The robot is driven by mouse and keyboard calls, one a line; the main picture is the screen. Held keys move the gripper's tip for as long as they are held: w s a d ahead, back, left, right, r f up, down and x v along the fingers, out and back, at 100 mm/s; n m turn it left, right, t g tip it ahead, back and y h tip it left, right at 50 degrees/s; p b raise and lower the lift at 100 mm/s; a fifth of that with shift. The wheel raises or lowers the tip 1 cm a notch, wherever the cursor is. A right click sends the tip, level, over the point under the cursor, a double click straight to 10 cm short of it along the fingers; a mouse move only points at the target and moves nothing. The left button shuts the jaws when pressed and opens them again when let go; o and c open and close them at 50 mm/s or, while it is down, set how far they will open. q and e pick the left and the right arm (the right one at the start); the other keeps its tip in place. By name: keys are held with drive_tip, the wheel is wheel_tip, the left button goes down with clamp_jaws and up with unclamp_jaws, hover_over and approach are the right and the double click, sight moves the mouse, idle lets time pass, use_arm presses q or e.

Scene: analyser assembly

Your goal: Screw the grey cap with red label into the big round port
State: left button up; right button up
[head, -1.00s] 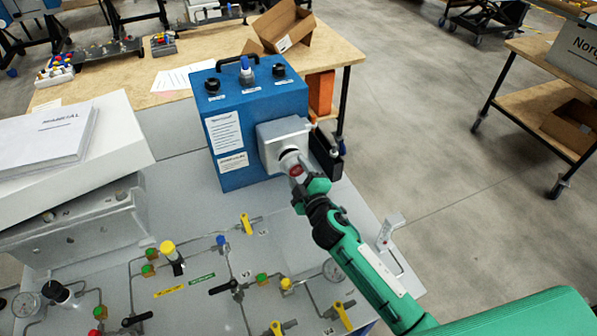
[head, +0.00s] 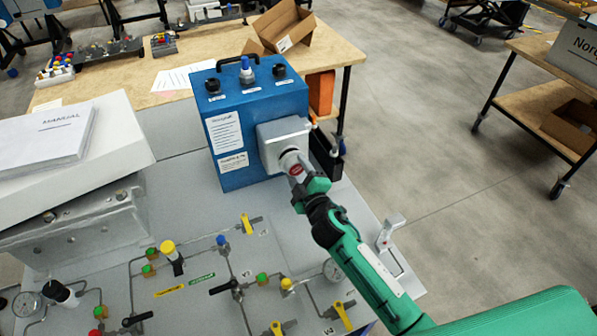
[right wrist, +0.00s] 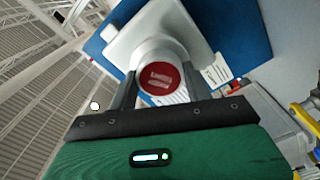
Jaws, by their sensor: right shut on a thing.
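The grey cap with the red label (right wrist: 161,78) is between the two fingers of my right gripper (right wrist: 160,95), which is shut on it. In the head view the cap (head: 296,168) sits against the grey square housing (head: 271,146) on the front of the blue analyser box (head: 228,110). The big round port is hidden behind the cap, and I cannot tell how deep the cap sits. My right gripper (head: 303,178) reaches it from the lower right. My left gripper is not in view.
A panel with pipes and yellow-handled valves (head: 247,224) lies in front of the box. A white block with a manual (head: 45,135) stands at left. A wooden table (head: 180,75) with an open cardboard box (head: 283,22) is behind.

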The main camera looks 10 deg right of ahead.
drive_tip(key=shift+w+a, duration=0.1)
drive_tip(key=shift+w, duration=0.5)
idle(0.7)
